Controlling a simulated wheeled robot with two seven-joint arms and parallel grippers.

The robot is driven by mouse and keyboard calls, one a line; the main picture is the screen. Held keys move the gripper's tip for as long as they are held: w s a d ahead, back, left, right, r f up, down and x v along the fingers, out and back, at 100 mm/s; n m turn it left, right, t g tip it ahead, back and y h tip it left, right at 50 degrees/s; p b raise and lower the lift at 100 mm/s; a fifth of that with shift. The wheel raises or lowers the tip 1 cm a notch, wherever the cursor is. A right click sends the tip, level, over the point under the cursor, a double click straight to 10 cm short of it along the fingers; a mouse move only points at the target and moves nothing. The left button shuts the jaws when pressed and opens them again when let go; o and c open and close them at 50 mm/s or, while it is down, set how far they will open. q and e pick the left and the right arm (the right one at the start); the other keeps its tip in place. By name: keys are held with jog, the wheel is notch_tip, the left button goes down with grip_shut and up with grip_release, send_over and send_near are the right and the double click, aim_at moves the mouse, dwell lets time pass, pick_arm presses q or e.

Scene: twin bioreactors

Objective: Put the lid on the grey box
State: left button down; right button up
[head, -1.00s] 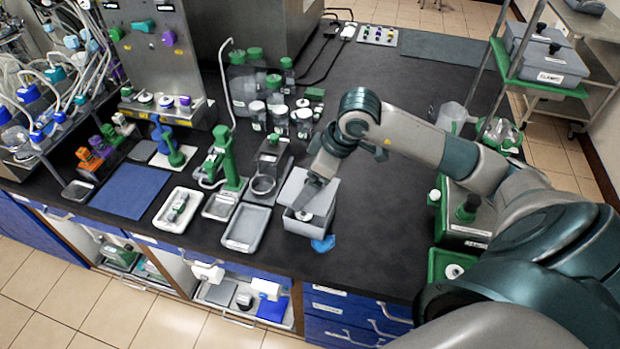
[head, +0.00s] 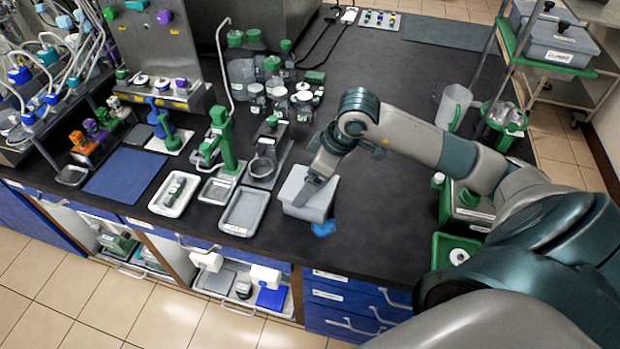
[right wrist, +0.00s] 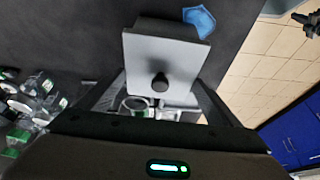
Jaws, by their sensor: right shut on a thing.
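The grey box (head: 304,212) stands on the dark bench near its front edge. The flat grey lid (right wrist: 150,55) with a black knob shows in the right wrist view, over the box, whose darker side (right wrist: 172,25) shows past the lid's far edge. My right gripper (head: 306,198) is at the box, its fingers reaching to either side of the lid in the wrist view and shut on it. Whether the lid is fully seated is unclear, as the gripper hides part of it. My left gripper is not in view.
A blue piece (head: 324,228) lies against the box's front right. Several jars (head: 280,97) stand behind. The bench right of the box is clear up to a green-trimmed unit (head: 468,212).

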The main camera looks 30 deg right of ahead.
jog(key=b, duration=0.3)
dwell(2.5)
jog(key=shift+d+f+b, duration=0.1)
jog(key=shift+f+b, duration=0.15)
jog(key=shift+b, duration=0.5)
dwell(0.5)
jog(key=o, duration=1)
jog(key=shift+r+p, duration=0.55)
jog(key=shift+r, duration=1)
jog(key=shift+r+p, duration=0.5)
jog(key=shift+r, duration=1.05)
